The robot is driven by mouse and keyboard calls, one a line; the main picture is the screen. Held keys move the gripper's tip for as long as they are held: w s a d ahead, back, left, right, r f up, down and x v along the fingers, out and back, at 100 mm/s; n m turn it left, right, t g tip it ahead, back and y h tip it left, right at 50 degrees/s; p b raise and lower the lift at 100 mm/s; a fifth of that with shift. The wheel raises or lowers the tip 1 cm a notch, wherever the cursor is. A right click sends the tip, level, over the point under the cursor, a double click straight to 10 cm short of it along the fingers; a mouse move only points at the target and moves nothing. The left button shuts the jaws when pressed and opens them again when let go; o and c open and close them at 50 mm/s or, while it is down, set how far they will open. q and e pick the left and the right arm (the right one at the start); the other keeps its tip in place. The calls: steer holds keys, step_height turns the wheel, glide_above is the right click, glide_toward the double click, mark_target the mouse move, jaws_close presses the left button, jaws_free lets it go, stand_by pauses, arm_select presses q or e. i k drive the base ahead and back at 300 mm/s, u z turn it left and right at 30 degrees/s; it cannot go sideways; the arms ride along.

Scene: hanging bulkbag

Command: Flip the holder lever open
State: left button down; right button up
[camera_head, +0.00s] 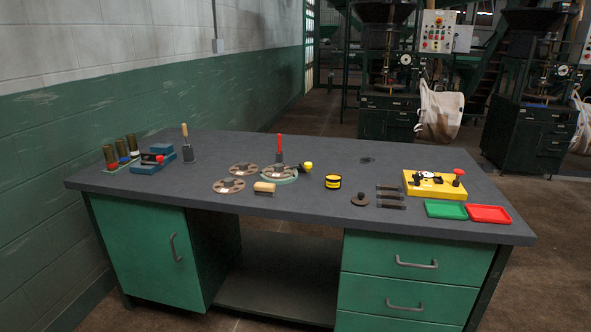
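No gripper of mine shows in the head view. Several lever-like parts stand on the grey workbench (330,208), and I cannot tell for sure which is the holder lever. At the right, a yellow fixture (440,187) carries a white dial and an upright black stem with a red knob (459,172). At the left, a blue holder (152,163) has a black and red part lying on it. In the middle, a round green-edged holder (280,174) has an upright red handle (279,143) behind it and a black and yellow knob (307,166) beside it.
Slotted discs (230,185), a wooden block (264,187), a yellow-black tape measure (333,182) and dark flat bars (390,197) lie mid-bench. A green tray (445,210) and a red tray (488,214) sit front right. Dark tubes (110,155) stand far left. The back of the bench is mostly clear.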

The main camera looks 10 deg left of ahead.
mark_target(307, 166)
steer(key=u, duration=0.35)
steer(key=i, duration=1)
steer(key=z, duration=0.65)
